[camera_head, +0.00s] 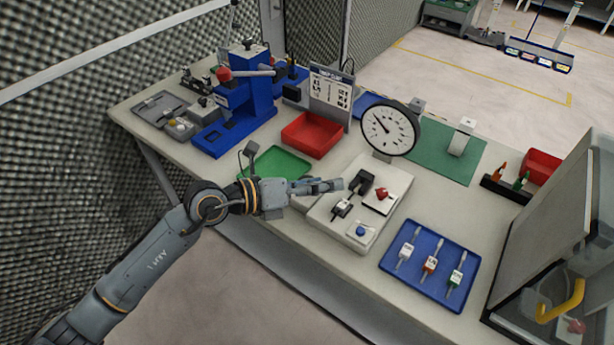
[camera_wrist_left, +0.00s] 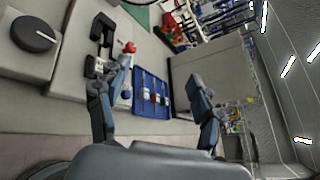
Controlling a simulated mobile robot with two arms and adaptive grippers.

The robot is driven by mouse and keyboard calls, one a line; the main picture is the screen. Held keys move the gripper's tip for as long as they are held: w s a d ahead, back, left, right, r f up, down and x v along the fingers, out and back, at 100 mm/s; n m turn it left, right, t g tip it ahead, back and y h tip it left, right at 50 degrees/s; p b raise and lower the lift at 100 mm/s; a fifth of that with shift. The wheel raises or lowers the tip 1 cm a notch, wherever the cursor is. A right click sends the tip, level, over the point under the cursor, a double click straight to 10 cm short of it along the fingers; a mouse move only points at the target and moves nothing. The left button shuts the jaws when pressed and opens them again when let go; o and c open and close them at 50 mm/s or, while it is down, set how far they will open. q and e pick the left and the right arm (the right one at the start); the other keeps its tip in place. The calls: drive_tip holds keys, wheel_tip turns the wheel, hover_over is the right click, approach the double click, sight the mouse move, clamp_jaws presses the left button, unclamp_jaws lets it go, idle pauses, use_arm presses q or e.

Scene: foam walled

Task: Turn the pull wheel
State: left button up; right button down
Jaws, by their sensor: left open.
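A light panel (camera_head: 327,210) on the bench carries a black bracket-like part (camera_head: 360,183), a red knob (camera_head: 382,194) and a blue button (camera_head: 360,231). In the left wrist view, a round black dial (camera_wrist_left: 33,34) with a pale line sits on a grey block at far left. The black part (camera_wrist_left: 102,35) and red knob (camera_wrist_left: 129,47) show to its right. I cannot tell which of these is the pull wheel. My left gripper (camera_head: 336,186) reaches over the panel's left side, beside the black part. In the wrist view the gripper (camera_wrist_left: 155,105) is open, with nothing between its fingers.
A round gauge (camera_head: 390,128) stands behind the panel. A blue tray (camera_head: 440,290) with tagged tools lies to the right. A red tray (camera_head: 312,134), a green tray (camera_head: 276,160) and a blue press (camera_head: 240,100) are to the left. A grey cabinet (camera_head: 545,205) stands at far right.

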use_arm(q)
drive_tip(key=w+a+f+m+y, duration=0.3)
drive_tip(key=w+a+m+y, duration=0.15)
drive_tip(key=a+y, duration=0.4)
drive_tip(key=shift+n+t+h, duration=0.3)
drive_tip(key=shift+n+h, duration=0.05)
drive_tip(key=shift+n, duration=0.1)
drive_tip(key=p+x, duration=0.3)
drive_tip(key=x, duration=0.9)
drive_tip(key=shift+a, duration=0.2)
drive_tip(key=shift+p+x, duration=0.35)
drive_tip(key=shift+x, duration=0.45)
drive_tip(key=shift+a, duration=0.1)
